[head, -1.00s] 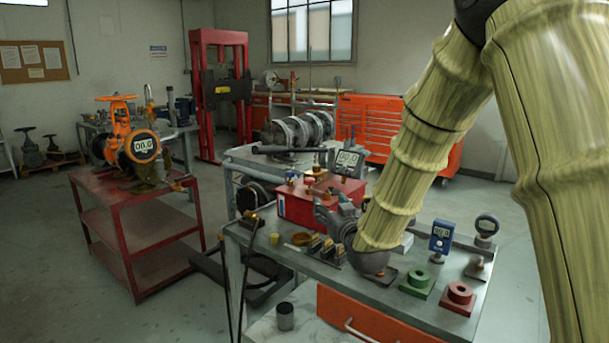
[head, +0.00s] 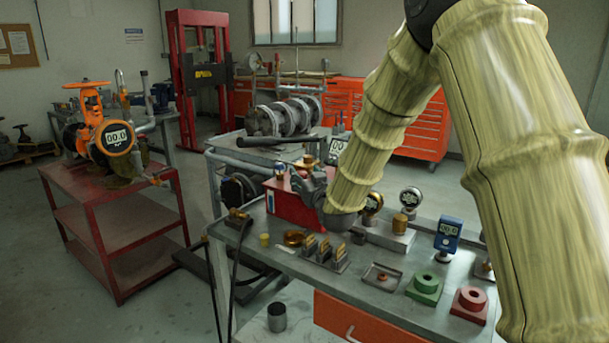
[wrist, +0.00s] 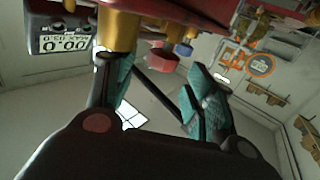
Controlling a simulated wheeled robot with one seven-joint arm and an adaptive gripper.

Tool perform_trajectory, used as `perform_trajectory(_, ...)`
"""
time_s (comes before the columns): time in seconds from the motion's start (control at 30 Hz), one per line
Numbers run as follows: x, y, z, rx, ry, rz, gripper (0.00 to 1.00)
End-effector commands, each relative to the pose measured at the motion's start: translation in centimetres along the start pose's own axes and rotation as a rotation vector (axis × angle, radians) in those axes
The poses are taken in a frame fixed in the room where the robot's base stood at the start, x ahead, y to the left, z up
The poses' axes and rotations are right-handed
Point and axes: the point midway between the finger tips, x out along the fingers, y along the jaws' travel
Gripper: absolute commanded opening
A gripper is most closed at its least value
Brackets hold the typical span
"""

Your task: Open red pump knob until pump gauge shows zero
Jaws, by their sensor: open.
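The red pump (head: 290,207) stands on the near grey bench. My gripper (head: 308,180) is open beside and above its top, with my arm reaching in from the right. In the wrist view the open teal fingers (wrist: 160,92) have nothing between their tips. The red knob (wrist: 163,60) appears beyond them in the gap; I cannot tell whether they touch it. In the head view the gripper largely covers the knob. The pump gauge (wrist: 62,38) is upside down in the wrist view and seems to read 00.0.
A blue knob (wrist: 183,50) and a brass fitting (wrist: 118,28) are close to the fingers. Round gauges (head: 411,197), a blue gauge (head: 447,235), and green (head: 425,286) and red (head: 470,302) blocks stand on the bench. An orange valve (head: 100,130) is on the red cart.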

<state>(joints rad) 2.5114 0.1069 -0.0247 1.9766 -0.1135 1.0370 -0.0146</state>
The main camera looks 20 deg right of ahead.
Motion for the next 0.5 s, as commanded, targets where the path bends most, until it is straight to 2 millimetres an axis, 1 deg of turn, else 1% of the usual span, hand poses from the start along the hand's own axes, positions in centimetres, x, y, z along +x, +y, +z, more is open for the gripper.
perform_trajectory(0.03, 0.7, 0.0, 0.1, 0.000, -0.001, 0.000, 0.54)
perform_trajectory(0.1, 1.5, 0.0, 0.1, 0.000, 0.000, 0.000, 0.54)
perform_trajectory(0.2, 2.3, 0.0, 0.1, 0.000, 0.000, 0.000, 0.54)
perform_trajectory(0.33, 2.9, 0.1, 0.1, 0.000, -0.001, 0.001, 0.54)
perform_trajectory(0.5, 3.0, 0.2, 0.1, 0.001, -0.001, 0.002, 0.54)
